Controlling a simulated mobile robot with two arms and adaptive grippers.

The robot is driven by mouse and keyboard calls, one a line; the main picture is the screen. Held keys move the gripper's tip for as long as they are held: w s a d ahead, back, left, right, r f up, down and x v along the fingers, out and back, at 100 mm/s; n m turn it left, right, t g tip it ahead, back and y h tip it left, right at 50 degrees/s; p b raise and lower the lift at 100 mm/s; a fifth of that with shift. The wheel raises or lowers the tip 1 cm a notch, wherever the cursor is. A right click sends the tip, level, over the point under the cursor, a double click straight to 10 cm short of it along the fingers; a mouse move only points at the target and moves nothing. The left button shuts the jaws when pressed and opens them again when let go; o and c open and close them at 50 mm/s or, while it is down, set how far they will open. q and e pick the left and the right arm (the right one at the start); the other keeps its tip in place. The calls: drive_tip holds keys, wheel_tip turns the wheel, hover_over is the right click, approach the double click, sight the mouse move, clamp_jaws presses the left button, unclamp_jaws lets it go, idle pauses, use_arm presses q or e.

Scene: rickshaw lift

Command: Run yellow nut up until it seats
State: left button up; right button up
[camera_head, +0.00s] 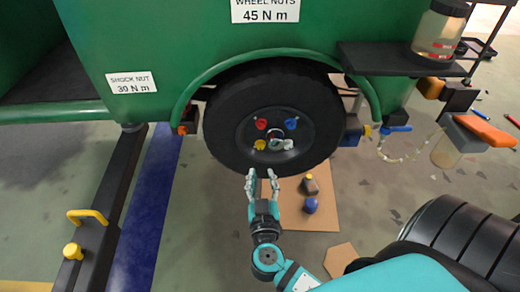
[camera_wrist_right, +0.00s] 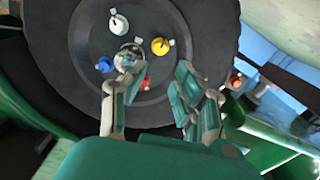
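The yellow nut (camera_head: 259,145) is at the lower left of the wheel hub in the head view, and it also shows in the right wrist view (camera_wrist_right: 160,46). A red nut (camera_head: 261,124), a blue nut (camera_head: 291,123) and a whitish nut (camera_head: 287,144) are around the same hub. My right gripper (camera_head: 262,174) is open and empty in front of the tyre's lower edge, below the yellow nut in the picture and apart from it. In the right wrist view its spread fingers (camera_wrist_right: 152,85) point toward the hub. How far the yellow nut is threaded cannot be told. My left gripper is not in view.
The black tyre (camera_head: 225,140) sits under the green fender (camera_head: 190,88). A cardboard sheet (camera_head: 318,216) with small blocks lies on the floor below. A dark beam with a yellow handle (camera_head: 88,216) is at left; a shelf with a jar (camera_head: 438,32) is at upper right.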

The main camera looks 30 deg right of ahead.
sight(260, 148)
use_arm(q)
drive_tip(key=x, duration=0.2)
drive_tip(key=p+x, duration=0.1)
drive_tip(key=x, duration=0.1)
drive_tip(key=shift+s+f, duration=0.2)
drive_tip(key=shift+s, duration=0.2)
use_arm(e)
drive_tip(key=x, duration=1)
drive_tip(key=shift+d, duration=0.1)
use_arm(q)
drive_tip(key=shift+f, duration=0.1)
use_arm(e)
clamp_jaws()
